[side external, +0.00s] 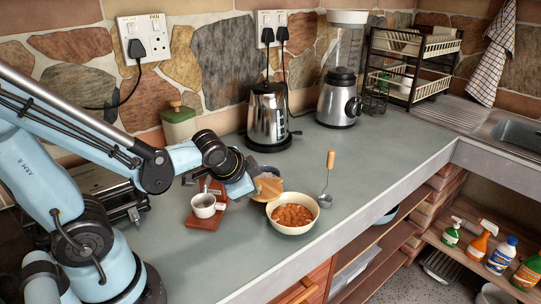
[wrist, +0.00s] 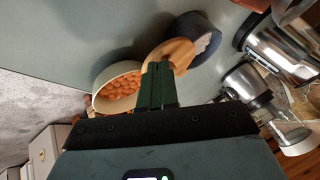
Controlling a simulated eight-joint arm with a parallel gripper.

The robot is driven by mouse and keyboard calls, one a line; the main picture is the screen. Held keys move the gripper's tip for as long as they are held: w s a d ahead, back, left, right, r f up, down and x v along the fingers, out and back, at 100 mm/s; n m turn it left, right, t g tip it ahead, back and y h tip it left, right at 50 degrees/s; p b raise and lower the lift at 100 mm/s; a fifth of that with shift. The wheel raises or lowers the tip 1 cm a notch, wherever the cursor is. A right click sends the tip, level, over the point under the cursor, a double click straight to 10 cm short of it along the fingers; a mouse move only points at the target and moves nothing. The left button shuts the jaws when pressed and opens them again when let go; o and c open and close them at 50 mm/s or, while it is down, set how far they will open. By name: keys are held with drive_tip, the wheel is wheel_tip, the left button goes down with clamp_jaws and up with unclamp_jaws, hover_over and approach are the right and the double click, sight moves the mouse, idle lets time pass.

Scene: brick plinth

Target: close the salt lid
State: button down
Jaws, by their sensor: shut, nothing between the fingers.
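The salt pot (wrist: 187,22) is a dark round pot in the wrist view, with pale contents visible at its open side. Its round wooden lid (wrist: 168,53) is swung aside, overhanging the pot and leaving part of the opening uncovered. In the side view the lid (side external: 269,188) sits just behind a bowl, and the pot is mostly hidden behind it and my gripper. My gripper (wrist: 160,68) is shut and empty, with its fingertips at the lid's edge. I cannot tell whether they touch it. The side view shows my gripper (side external: 252,187) left of the lid.
A cream bowl of orange-brown food (side external: 292,213) stands right in front of the lid. A white cup (side external: 204,205) on a reddish-brown board is at the left.

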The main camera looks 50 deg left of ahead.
drive_tip(key=a, duration=0.7)
drive_tip(key=shift+w+a, duration=0.4)
drive_tip(key=shift+w, duration=0.05)
drive_tip(key=shift+w, duration=0.15)
idle(0.4)
